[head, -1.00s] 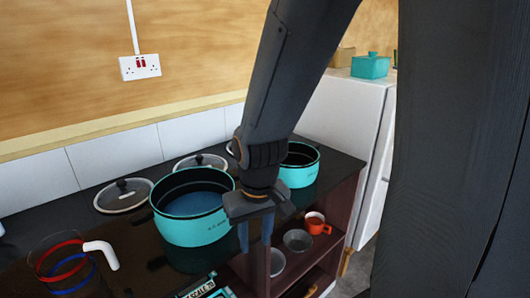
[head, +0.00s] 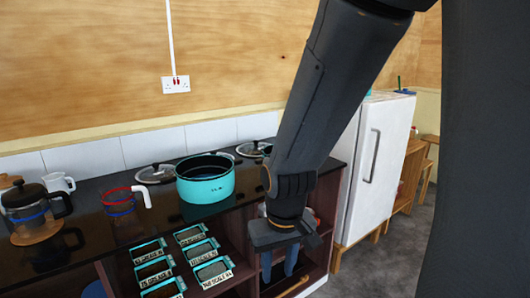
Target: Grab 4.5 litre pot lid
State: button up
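Two glass pot lids with dark rims and knobs lie on the dark counter (head: 100,218) by the wall. One lid (head: 155,173) is left of the teal pot (head: 205,186); the other lid (head: 251,149) is behind it to the right, near my arm. I cannot tell which is the 4.5 litre lid. The teal pot is uncovered. My gripper (head: 280,264) points down in front of the counter's right part, right of and below the pot, apart from both lids. Its two blue fingers are spread with nothing visible between them.
A glass jug with a red band (head: 119,203) and a French press (head: 34,210) stand on the left. Several labelled teal containers (head: 150,270) sit in the shelf below. A white fridge (head: 376,165) stands right, with grey floor (head: 408,235) beyond.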

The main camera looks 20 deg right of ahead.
aim_at(253, 149)
jog(key=z, duration=0.6)
jog(key=i, duration=0.5)
jog(key=z, duration=0.75)
jog(key=i, duration=1.1)
jog(key=u, duration=0.7)
